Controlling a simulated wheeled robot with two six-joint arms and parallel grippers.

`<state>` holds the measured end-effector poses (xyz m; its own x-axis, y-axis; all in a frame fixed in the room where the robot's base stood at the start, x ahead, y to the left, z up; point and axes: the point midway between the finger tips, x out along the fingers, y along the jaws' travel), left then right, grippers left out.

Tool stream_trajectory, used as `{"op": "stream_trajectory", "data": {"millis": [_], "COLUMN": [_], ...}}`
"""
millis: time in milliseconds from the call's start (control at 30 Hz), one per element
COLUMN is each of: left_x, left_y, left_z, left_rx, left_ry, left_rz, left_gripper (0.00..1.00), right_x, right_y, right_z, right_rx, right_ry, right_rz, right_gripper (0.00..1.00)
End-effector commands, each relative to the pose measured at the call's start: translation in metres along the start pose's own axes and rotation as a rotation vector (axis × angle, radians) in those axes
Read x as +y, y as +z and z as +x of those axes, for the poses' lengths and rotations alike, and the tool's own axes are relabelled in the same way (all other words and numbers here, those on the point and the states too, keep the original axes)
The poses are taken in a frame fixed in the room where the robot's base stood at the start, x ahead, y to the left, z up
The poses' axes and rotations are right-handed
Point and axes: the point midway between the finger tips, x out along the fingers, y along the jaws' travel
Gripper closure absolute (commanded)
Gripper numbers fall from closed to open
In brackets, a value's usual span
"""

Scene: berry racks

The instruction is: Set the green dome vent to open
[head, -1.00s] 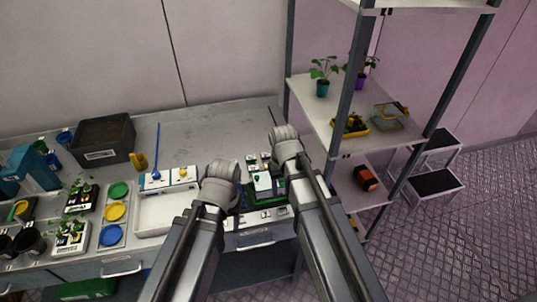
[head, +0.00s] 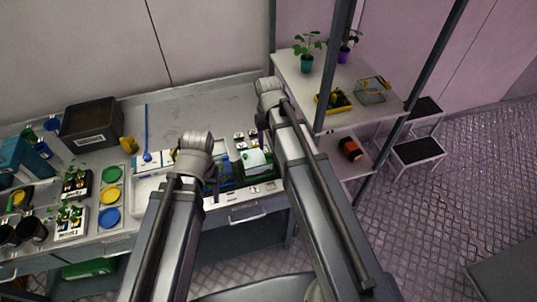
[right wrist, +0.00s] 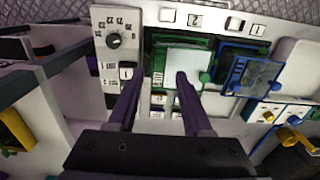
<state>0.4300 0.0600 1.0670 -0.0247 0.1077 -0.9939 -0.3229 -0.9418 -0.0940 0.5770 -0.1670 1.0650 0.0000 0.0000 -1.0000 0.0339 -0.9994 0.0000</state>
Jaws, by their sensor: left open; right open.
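The green dome (head: 254,160), a green frame with a pale lid, sits on the bench by its front right edge. It also shows in the right wrist view (right wrist: 184,62). Its vent setting cannot be made out. My right gripper (right wrist: 158,76) is open and empty, its dark purple fingers above and in front of the green dome; no contact shows. In the head view the right gripper (head: 262,121) is mostly hidden by its wrist. My left gripper (head: 211,184) is largely hidden beneath its wrist, beside the blue dome (right wrist: 252,70), left of the green one.
A panel with a black dial (right wrist: 114,40) stands left of the green dome in the right wrist view. A white tray (head: 148,190), coloured discs and a dark soil box (head: 90,125) lie further left. A shelf rack (head: 345,85) stands close on the right.

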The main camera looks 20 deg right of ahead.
Motion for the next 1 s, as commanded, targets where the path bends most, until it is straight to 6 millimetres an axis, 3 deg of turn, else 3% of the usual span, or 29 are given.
{"op": "stream_trajectory", "data": {"millis": [33,400,767,1000], "left_x": [0.001,0.005,0.005,0.005], "left_y": [-0.001,-0.003,-0.003,-0.003], "left_z": [0.012,0.055,0.058,0.058], "left_rx": [0.0,0.0,0.0,0.0], "left_ry": [0.0,-0.001,-0.001,-0.001], "left_rz": [0.002,0.005,0.005,0.005], "left_gripper": [0.4,0.4,0.4,0.4], "right_x": [0.0,0.0,0.0,0.0], "right_y": [0.0,0.0,0.0,0.0], "right_z": [0.012,0.056,0.058,0.058], "right_rx": [0.0,0.0,0.0,0.0], "right_ry": [0.0,0.0,0.0,0.0], "right_rz": [0.0,0.0,0.0,0.0], "right_gripper": [0.5,0.5,0.5,0.75]}}
